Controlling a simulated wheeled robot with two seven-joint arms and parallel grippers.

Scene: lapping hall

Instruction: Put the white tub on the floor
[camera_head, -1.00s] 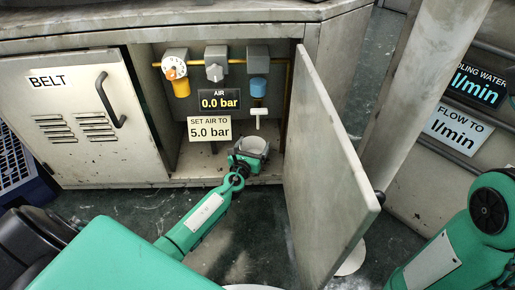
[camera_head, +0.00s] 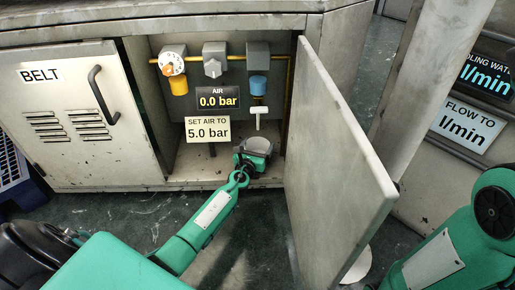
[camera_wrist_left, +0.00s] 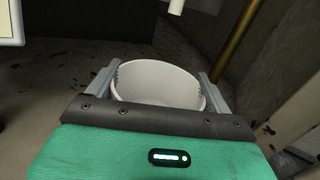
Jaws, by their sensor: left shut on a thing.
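The white tub (camera_head: 259,143) is inside the open cabinet, low down near its front right side, below a white T-shaped handle. My left gripper (camera_head: 256,152) reaches into the cabinet and is shut on the tub. In the left wrist view the round, empty-looking tub (camera_wrist_left: 158,82) sits between the two grey fingers (camera_wrist_left: 160,92), one on each side of it. I cannot tell whether the tub touches the cabinet's bottom. The dark green floor (camera_head: 120,215) lies in front of the cabinet. My right gripper is not in view; only part of my right arm shows at the right.
The open cabinet door (camera_head: 338,165) stands just right of my left arm. Valves and a gauge (camera_head: 172,62) hang above, with a "SET AIR TO 5.0 bar" sign (camera_head: 208,129). The closed BELT door (camera_head: 75,115) is at left. A blue crate (camera_head: 14,165) stands at the far left.

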